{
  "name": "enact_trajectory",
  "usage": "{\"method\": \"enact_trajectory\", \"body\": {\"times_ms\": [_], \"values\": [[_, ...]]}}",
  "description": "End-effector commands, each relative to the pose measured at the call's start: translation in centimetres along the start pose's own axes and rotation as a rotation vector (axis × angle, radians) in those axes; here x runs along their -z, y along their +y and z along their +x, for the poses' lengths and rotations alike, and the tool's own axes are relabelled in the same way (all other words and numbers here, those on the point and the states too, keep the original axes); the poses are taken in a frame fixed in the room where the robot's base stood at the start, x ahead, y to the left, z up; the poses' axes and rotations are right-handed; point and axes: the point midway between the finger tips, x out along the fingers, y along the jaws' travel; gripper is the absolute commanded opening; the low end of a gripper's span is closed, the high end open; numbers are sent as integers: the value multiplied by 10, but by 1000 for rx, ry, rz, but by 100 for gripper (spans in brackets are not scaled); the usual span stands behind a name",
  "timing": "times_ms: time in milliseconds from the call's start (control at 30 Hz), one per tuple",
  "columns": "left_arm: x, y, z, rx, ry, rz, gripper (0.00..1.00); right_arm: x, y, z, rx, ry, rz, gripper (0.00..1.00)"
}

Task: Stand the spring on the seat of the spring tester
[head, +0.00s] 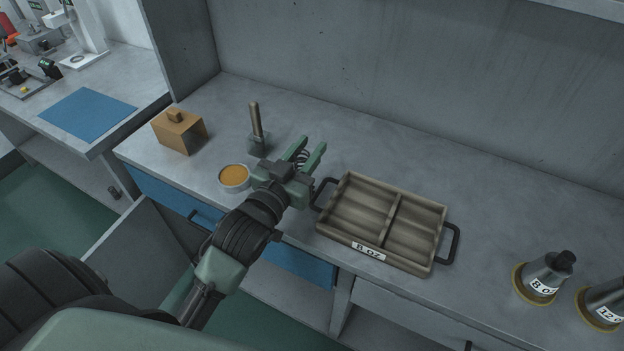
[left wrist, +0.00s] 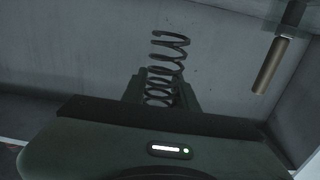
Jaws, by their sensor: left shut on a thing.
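The spring (head: 303,158) is a dark metal coil held between the fingers of my left gripper (head: 310,154), above the grey counter. In the left wrist view the spring (left wrist: 169,45) stands out past the fingers (left wrist: 160,92), its lower coils between them and its upper coils free. My left gripper is shut on it. A white upright stand with a round ring on its base (head: 75,61) is on the far bench at the upper left; I cannot tell for sure if it is the spring tester. My right gripper is not in view.
A blue mat (head: 88,114) lies on the far bench. Labelled metal pieces (head: 544,278) stand at right.

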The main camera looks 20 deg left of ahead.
Motion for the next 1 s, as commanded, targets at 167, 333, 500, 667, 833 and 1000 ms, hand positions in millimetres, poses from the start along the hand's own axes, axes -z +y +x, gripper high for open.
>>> {"method": "enact_trajectory", "body": {"times_ms": [167,333,500,667,833,1000], "values": [[-31,0,0,1,-1,-1,0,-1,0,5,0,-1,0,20],[-45,0,0,1,-1,-1,0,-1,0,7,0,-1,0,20],[-72,0,0,1,-2,-2,0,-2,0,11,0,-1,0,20],[-79,0,0,0,1,-1,0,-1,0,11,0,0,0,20],[-78,0,0,0,2,-1,0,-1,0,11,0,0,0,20],[-81,0,0,0,2,-1,34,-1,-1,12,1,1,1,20]]}}
